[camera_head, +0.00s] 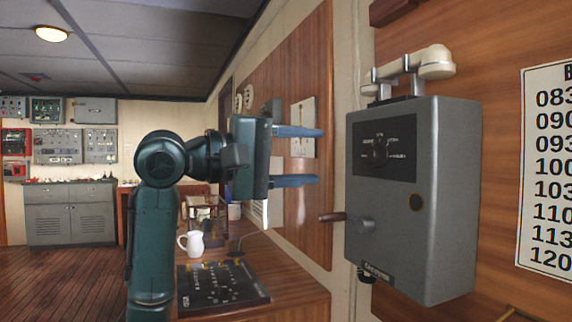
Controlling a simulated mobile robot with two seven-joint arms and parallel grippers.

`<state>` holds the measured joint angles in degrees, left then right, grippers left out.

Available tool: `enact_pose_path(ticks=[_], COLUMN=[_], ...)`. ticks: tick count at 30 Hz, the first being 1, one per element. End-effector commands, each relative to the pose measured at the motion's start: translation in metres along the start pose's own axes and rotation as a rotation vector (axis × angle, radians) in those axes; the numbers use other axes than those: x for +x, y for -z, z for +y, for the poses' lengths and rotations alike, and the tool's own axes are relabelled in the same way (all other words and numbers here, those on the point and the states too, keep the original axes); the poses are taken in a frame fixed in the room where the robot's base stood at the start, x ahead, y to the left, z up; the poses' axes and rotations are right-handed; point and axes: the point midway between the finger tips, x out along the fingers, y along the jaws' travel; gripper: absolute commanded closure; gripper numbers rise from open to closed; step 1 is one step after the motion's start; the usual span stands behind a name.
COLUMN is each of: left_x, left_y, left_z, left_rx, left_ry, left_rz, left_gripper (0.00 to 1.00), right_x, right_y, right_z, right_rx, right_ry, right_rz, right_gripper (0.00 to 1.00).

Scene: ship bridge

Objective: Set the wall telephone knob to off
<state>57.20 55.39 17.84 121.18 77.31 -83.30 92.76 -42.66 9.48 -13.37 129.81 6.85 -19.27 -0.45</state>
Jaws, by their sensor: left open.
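The wall telephone (440,200) is a grey box on the wooden wall at the right, with a pale handset (425,66) in the cradle on top. Its black knob (379,150) sits on a dark panel on the front face; the markings are too small to read. A crank with a brown handle (333,217) sticks out below the panel. My left gripper (322,156) is open and empty, its two blue fingers one above the other, pointing right toward the telephone. In the picture the fingertips end left of the box, apart from the knob. My right gripper is not in view.
A wooden counter (290,303) below holds a black control panel (222,284) and a white jug (191,243). A printed number sheet (548,165) hangs at the far right. Grey cabinets (70,213) stand at the back left, with open wooden floor before them.

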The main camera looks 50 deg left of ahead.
Motion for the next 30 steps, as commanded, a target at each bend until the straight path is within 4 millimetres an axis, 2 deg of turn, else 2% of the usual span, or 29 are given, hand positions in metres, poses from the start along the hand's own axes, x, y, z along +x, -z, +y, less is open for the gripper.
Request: enact_pose_path(ticks=[3, 10, 26, 28, 30], left_x=[-0.017, -0.028, -0.027, -0.022, -0.009], left_y=[0.0, 0.0, 0.0, 0.0, -0.001], left_z=[-0.001, 0.0, 0.0, -0.006, -0.022], left_rx=[0.001, 0.001, 0.001, 0.007, 0.028], left_ry=[0.0, 0.0, 0.001, 0.014, 0.049], left_rz=[0.002, 0.0, 0.0, -0.001, -0.002], left_gripper=[0.48, 0.48, 0.48, 0.48, 0.48], right_x=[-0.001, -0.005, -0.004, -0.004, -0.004], right_y=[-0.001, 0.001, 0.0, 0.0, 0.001], right_z=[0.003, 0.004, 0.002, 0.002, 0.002], right_rx=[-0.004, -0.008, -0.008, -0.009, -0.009], right_ry=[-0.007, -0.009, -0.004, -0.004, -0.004], right_rz=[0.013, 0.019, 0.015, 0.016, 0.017], right_gripper=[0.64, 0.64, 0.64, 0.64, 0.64])
